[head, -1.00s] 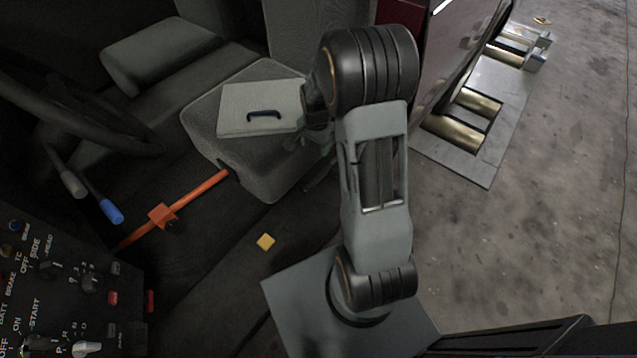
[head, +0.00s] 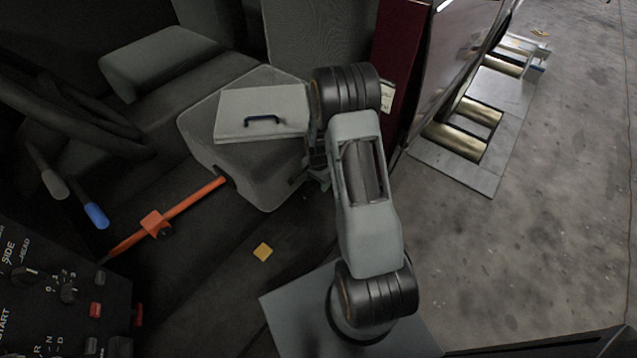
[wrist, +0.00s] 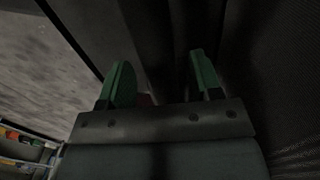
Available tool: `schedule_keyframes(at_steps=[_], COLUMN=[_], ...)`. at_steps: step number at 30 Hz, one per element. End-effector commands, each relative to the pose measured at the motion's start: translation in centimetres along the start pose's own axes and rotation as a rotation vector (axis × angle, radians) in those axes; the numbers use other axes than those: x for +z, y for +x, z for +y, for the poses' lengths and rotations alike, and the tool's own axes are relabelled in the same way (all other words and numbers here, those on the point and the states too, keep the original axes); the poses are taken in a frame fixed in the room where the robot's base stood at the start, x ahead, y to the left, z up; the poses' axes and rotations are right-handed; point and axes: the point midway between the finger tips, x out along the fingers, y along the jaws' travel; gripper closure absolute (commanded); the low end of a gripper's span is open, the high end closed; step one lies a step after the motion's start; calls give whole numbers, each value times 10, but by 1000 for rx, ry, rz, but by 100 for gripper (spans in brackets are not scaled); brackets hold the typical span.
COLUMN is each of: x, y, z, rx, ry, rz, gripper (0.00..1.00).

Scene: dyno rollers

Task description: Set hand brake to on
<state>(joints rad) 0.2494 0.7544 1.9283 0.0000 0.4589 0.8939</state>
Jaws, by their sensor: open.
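No part is clearly marked as the hand brake in the head view. Two levers, one with a grey knob (head: 55,185) and one with a blue knob (head: 96,215), stand by the steering wheel. A black control panel (head: 45,290) with switches and red buttons is at the lower left. My gripper (wrist: 160,80) shows in the wrist view with two green fingers apart and nothing held between them. In the head view it is mostly hidden behind my arm, beside the seat's right edge, well away from the levers and panel.
An orange bar with a block (head: 157,224) runs from the floor to the seat (head: 265,170). A pale case (head: 235,103) with a dark handle lies on the seat. A yellow piece (head: 263,252) lies on the dark floor. Metal rollers (head: 456,139) and open concrete floor lie to the right.

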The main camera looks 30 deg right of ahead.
Motion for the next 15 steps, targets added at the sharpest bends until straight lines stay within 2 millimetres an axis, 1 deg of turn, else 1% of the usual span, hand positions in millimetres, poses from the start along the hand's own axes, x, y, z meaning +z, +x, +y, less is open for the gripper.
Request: schedule_keyframes(at_steps=[3,13,14,15], x=[0,0,0,0], y=[6,8,8,8], z=[0,0,0,0], rx=[0,0,0,0], ry=[0,-1,-1,-1], rz=[0,0,0,0], gripper=[41,41,42,46])
